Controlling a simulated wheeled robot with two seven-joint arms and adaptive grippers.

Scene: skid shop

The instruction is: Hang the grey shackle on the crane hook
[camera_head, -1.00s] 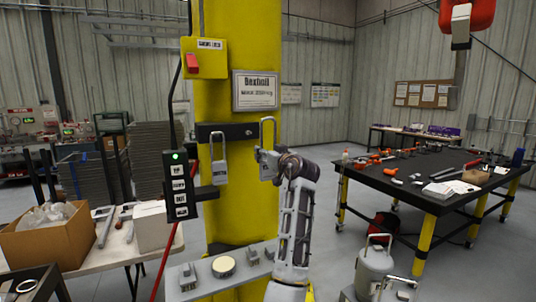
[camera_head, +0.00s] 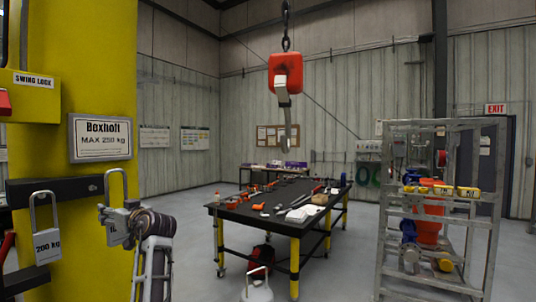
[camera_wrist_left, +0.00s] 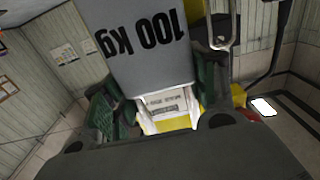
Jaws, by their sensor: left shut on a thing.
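A grey shackle (camera_head: 116,184) with a thin bow and a block marked 100 kg (camera_wrist_left: 150,45) is between the fingers of my left gripper (camera_head: 118,218). My gripper covers much of its block in the head view. The bow overlaps the end of the black bar on the yellow column, and I cannot tell whether it is clear of it. A second grey shackle (camera_head: 46,240), marked 200 kg, hangs from the bar further left. The crane hook (camera_head: 286,112) hangs under a red block (camera_head: 285,72) on a chain, empty, up and right of my gripper. My right gripper is out of view.
The yellow column (camera_head: 80,150) with its Boxholt sign (camera_head: 100,137) stands close at left. A black table (camera_head: 275,219) with tools stands beyond, below the hook. A grey metal rack (camera_head: 385,215) is at right. The air between column and hook looks free.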

